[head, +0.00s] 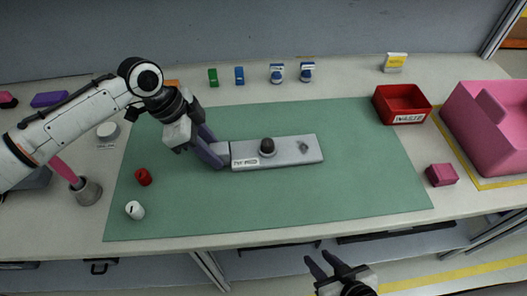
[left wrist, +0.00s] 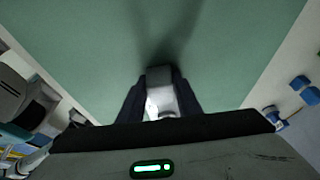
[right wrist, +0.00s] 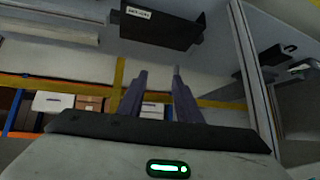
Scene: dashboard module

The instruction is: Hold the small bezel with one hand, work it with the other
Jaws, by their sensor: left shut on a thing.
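A light grey bar-shaped bezel (head: 294,158) lies on the green mat (head: 370,185). It carries a small label, a dark round knob (head: 267,146) and a small grey part (head: 304,147). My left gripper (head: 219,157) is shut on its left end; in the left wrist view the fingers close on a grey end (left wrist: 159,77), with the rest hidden. My right gripper (head: 329,264) is empty and open, its fingers apart, in front of the table's front edge. The right wrist view shows the fingers (right wrist: 160,72) with nothing between them.
A red waste bin (head: 402,104) and a pink bin (head: 489,125) stand at the right, with a magenta block (head: 441,174) nearby. A red cylinder (head: 143,176) and a white one (head: 135,210) stand at the mat's left. The mat right of the bezel is clear.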

